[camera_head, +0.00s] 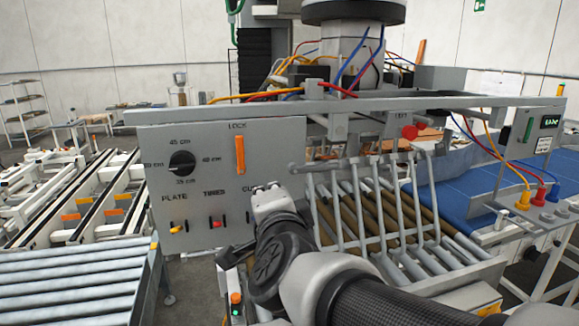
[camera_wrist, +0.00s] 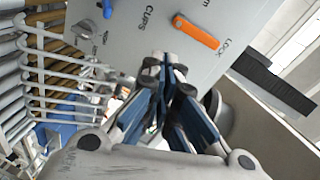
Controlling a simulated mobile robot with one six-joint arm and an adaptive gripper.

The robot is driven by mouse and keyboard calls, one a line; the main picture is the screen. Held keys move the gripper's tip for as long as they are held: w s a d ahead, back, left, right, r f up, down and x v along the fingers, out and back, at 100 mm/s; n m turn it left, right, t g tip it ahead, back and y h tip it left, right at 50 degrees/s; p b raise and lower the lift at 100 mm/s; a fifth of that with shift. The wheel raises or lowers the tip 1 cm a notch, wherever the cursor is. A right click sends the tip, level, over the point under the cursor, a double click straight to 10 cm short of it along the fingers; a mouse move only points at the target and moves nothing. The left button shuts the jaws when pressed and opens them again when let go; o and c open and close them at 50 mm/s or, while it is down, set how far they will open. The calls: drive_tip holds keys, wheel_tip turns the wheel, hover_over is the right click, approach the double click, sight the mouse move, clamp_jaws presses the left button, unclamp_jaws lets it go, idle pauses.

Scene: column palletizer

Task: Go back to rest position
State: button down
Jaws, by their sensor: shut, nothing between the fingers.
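My gripper (camera_head: 268,190) is in front of the lower right part of a grey control panel (camera_head: 205,190), near its right edge. In the wrist view the two blue-padded fingers (camera_wrist: 167,66) are together at the tips, with nothing between them. The panel has an orange LOCK handle (camera_head: 239,155), standing upright in the head view; it also shows in the wrist view (camera_wrist: 196,33). A black dial (camera_head: 182,162) and small yellow (camera_head: 176,229) and red (camera_head: 216,223) switches sit on it. A blue switch (camera_wrist: 107,9) shows near the CUPS label. I cannot tell whether the fingers touch the panel.
A grey tubular rack (camera_head: 375,215) with brown rollers stands right of my gripper. A blue conveyor (camera_head: 465,180) and a side box with cables and a green display (camera_head: 551,122) are further right. A roller conveyor (camera_head: 75,285) lies at left. A grey beam (camera_head: 350,106) runs above the panel.

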drive_tip(key=s+d+f+n+g+h+b, duration=0.1)
drive_tip(key=s+d+f+n+g+b, duration=0.2)
drive_tip(key=s+d+f, duration=0.3)
drive_tip(key=s+d+f+n+g+h+b, duration=0.1)
drive_tip(key=s+d+f+n+g+b, duration=0.3)
drive_tip(key=s+f, duration=0.8)
drive_tip(key=s+d+f+n+g+h+b, duration=0.1)
drive_tip(key=s+d+f+n+g+b, duration=0.3)
drive_tip(key=f, duration=1)
drive_tip(key=s+d+n, duration=0.2)
drive_tip(key=s+d, duration=0.2)
drive_tip(key=s, duration=0.1)
drive_tip(key=shift+s+d, duration=0.15)
